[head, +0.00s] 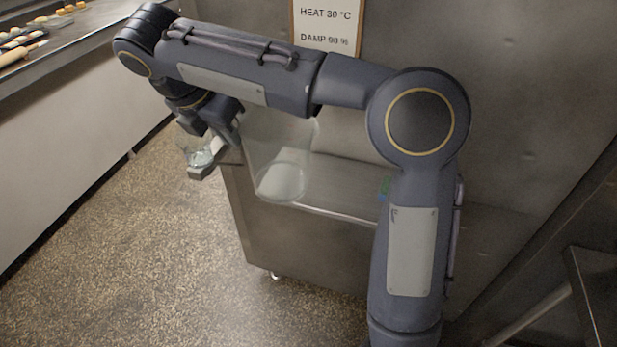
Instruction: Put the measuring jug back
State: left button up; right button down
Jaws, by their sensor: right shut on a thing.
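The measuring jug (283,178) appears to be the large clear vessel left of centre. It is upright, in front of the steel cabinet's ledge. I cannot tell whether its base touches the ledge. My right gripper (218,150) is at the jug's left side, pointing down, and is shut on it. The exact grip is hidden by the dark fingers and the see-through walls. My left gripper is not in view.
The steel cabinet (300,245) has a shallow ledge (345,185) with a small green-blue mark (385,188) on it. A sign (327,28) hangs above. A counter (75,45) with dough pieces and a rolling pin (15,54) stands left. Speckled floor between is clear.

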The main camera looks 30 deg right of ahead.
jog(key=shift+w+d+r+n, duration=0.2)
jog(key=shift+r+n, duration=0.15)
jog(key=shift+n, duration=0.25)
jog(key=shift+w+d+f, duration=1.05)
jog(key=shift+d+f, duration=0.9)
jog(key=shift+f, duration=0.15)
jog(key=shift+w+d+f, duration=1)
jog(key=shift+d+f, duration=1)
jog(key=shift+f, duration=0.15)
jog(key=shift+w+d+f, duration=1.05)
jog(key=shift+d+f, duration=0.9)
jog(key=shift+f, duration=0.15)
jog(key=c, duration=1.5)
grip_release()
jog(key=shift+f, duration=0.1)
jog(key=shift+c, duration=0.2)
